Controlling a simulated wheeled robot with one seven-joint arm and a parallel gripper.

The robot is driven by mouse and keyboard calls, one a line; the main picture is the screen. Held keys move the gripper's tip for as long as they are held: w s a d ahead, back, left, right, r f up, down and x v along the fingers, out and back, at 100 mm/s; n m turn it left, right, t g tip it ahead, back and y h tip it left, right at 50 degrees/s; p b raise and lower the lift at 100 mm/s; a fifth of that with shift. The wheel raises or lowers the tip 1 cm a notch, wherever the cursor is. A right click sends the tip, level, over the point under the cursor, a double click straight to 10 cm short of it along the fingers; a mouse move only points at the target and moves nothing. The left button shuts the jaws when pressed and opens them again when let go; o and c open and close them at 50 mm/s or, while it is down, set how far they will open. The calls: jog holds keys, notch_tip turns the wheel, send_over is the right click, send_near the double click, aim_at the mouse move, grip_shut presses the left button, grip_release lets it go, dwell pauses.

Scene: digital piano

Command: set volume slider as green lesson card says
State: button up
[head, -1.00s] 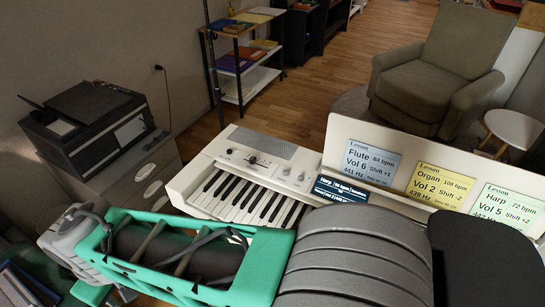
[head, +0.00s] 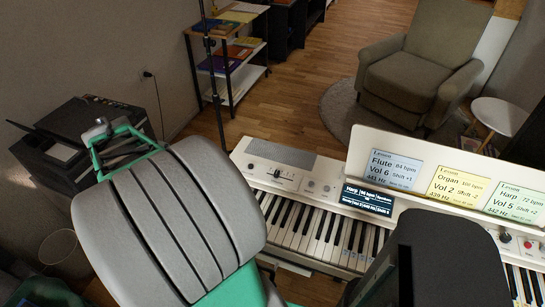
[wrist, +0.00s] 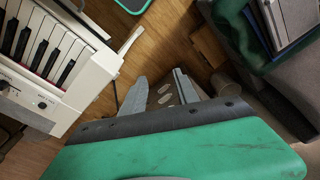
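The green lesson card (head: 515,203) stands at the right of the music rest and reads Harp, 72 bpm, Vol 5, Shift +2, 442 Hz. The white digital piano (head: 250,170) has a small dark control in a slot (head: 283,174) on its left panel; I cannot tell whether this is the volume slider. The piano's dark display (head: 366,199) shows Harp and small text. In the wrist view my gripper (wrist: 160,88) has its two grey fingers apart with nothing between them, over the floor and away from the piano. The piano's corner (wrist: 45,100) shows at left there.
A blue Flute card (head: 394,170) and a yellow Organ card (head: 459,187) stand beside the green one. Small knobs (head: 318,186) sit on the panel. A printer (head: 75,140) stands at left. My arm covers the lower left; a black part covers some right-hand keys.

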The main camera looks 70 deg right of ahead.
jog(key=s+d+r+m+p, duration=0.2)
jog(key=s+d+r+m, duration=0.1)
jog(key=d, duration=0.7)
jog(key=m+g+p, duration=0.1)
jog(key=m+p, duration=0.5)
jog(key=m, duration=0.3)
send_over(277, 172)
notch_tip(277, 172, down, 2)
jog(key=shift+w+f+y, duration=0.1)
jog(key=shift+f+y, duration=0.1)
jog(key=shift+y, duration=0.2)
notch_tip(277, 172, down, 8)
jog(key=shift+d+r+p, duration=0.1)
jog(key=shift+r+p, duration=0.15)
jog(key=shift+p, duration=0.2)
jog(key=shift+f, duration=0.2)
jog(key=shift+c, duration=0.6)
grip_shut()
